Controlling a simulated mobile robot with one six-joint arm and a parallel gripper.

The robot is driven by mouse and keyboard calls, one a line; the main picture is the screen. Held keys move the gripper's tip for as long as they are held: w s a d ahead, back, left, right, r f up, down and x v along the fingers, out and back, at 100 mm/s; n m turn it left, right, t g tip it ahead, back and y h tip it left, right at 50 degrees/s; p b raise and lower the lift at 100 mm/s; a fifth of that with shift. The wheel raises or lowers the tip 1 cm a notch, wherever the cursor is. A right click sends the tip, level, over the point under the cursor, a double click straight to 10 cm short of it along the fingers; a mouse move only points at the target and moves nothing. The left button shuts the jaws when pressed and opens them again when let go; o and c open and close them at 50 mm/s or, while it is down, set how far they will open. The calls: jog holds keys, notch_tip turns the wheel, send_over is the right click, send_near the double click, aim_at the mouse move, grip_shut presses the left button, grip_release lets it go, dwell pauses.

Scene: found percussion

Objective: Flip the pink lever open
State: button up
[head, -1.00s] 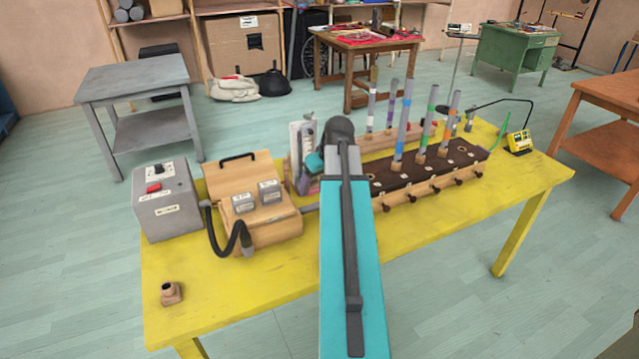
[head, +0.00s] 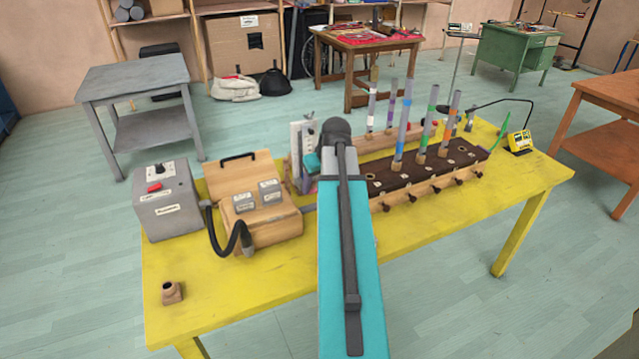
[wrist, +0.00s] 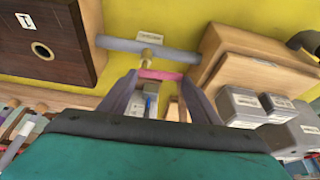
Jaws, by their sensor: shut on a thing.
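The pink lever (wrist: 160,75) shows in the wrist view as a short bar across the gap between my fingertips. My gripper (wrist: 160,82) is shut on it, with one dark finger at each end of the bar. A grey pipe (wrist: 120,44) runs crosswise just beyond the lever, with a small wooden piece (wrist: 147,60) between them. In the head view my own arm hides the lever and most of the gripper.
The wooden box with its raised lid (head: 262,215) and the grey control box (head: 167,205) stand left of my arm on the yellow table (head: 230,285). The dark-topped pipe chest (head: 430,168) with upright tubes stands right. The table's front left is mostly clear, apart from a small brown fitting (head: 172,293).

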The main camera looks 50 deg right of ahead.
jog(key=shift+m, duration=0.4)
jog(key=o, duration=1)
jog(key=shift+o, duration=0.2)
jog(key=b+v, duration=0.1)
jog(key=v, duration=1.2)
jog(key=shift+a+r, duration=0.25)
jog(key=shift+r, duration=0.15)
jog(key=shift+s+f, duration=0.1)
jog(key=shift+s, duration=0.05)
